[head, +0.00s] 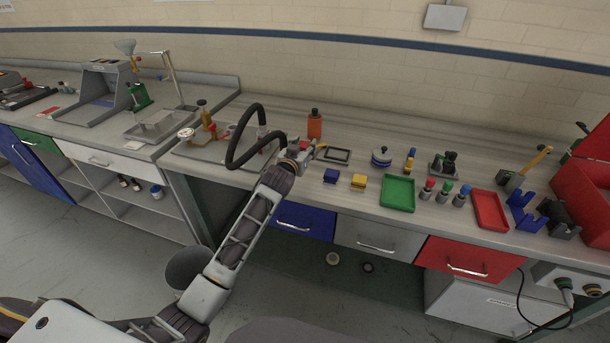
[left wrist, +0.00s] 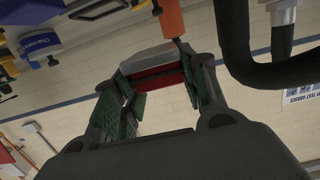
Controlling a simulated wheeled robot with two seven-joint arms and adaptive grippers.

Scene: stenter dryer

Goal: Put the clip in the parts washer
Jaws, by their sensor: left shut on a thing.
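My left gripper (head: 304,148) is over the worktop near its back middle, beside a black hose loop. In the left wrist view, its green-padded fingers (left wrist: 155,90) are shut on a grey and dark red piece (left wrist: 150,60), which I take to be the clip. It is small and partly hidden by the gripper in the head view. A grey open-fronted unit with a blue inside (head: 98,92) stands on the left bench and may be the parts washer; no readable label confirms this. My right gripper is not in view.
A black hose (head: 233,135) arches just left of my gripper. An orange bottle (head: 314,125) stands behind it. Blue (head: 331,176) and yellow (head: 359,181) blocks and a green tray (head: 398,204) lie to the right. A metal basin (head: 153,131) sits on the left bench.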

